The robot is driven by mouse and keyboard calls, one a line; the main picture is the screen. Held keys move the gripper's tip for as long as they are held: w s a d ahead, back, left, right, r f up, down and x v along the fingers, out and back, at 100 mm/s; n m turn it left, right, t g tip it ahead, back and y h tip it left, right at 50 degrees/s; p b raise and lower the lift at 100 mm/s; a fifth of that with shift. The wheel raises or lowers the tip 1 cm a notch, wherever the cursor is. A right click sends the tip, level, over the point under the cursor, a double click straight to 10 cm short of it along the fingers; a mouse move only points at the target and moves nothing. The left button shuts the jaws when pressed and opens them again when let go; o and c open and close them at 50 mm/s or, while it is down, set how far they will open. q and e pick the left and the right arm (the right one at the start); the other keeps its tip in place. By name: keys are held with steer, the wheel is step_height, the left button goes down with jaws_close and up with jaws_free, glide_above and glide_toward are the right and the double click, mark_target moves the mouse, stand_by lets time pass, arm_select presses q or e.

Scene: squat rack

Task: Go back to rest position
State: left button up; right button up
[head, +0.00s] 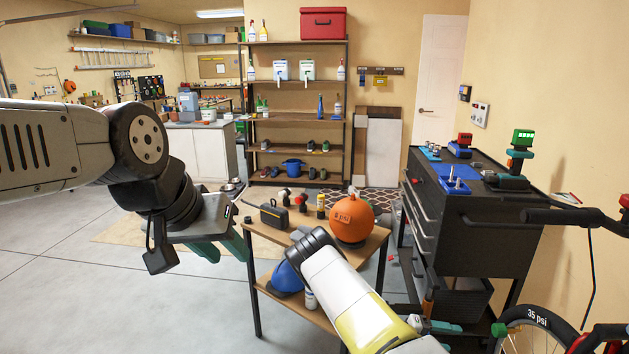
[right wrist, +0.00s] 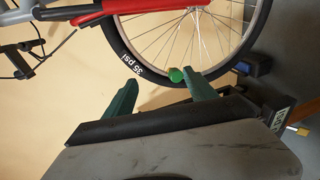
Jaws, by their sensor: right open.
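My left gripper (head: 222,247) hangs at the left of the head view, in front of the small wooden table's left side. Its green fingers point down and show no held object, but their spacing is unclear. My right arm reaches over the table's front right, with green parts of its gripper (head: 440,327) at the bottom of the head view. In the right wrist view the right gripper (right wrist: 165,92) is open, its two green fingers apart.
A black tool cabinet (head: 470,215) stands at right, and a bicycle tire (head: 540,325) at lower right. Grey floor (head: 60,270) is open at left.

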steer(key=s+a+r+m+y, duration=0.15)
steer(key=a+r+y, duration=0.3)
steer(key=r, duration=0.45)
steer(key=s+a+r+y, duration=0.2)
steer(key=a+r+y, duration=0.3)
steer(key=r, duration=0.4)
steer(key=s+a+r+m+y, duration=0.1)
steer(key=s+a+r+y, duration=0.1)
steer(key=a+r+y, duration=0.5)
steer(key=s+a+r+n+t, duration=0.2)
steer(key=s+a+r+t, duration=0.1)
steer(key=s+r, duration=0.4)
steer(key=s+a+r+n+t+y, duration=0.1)
steer(key=s+a+r+t, duration=0.2)
steer(key=s+r, duration=0.4)
step_height(320, 180, up, 6)
steer(key=shift+a+r+n+t, duration=0.2)
steer(key=shift+a+n+t, duration=0.2)
steer(key=shift+a, duration=0.35)
steer(key=shift+s+y, duration=0.1)
steer(key=shift+y, duration=0.15)
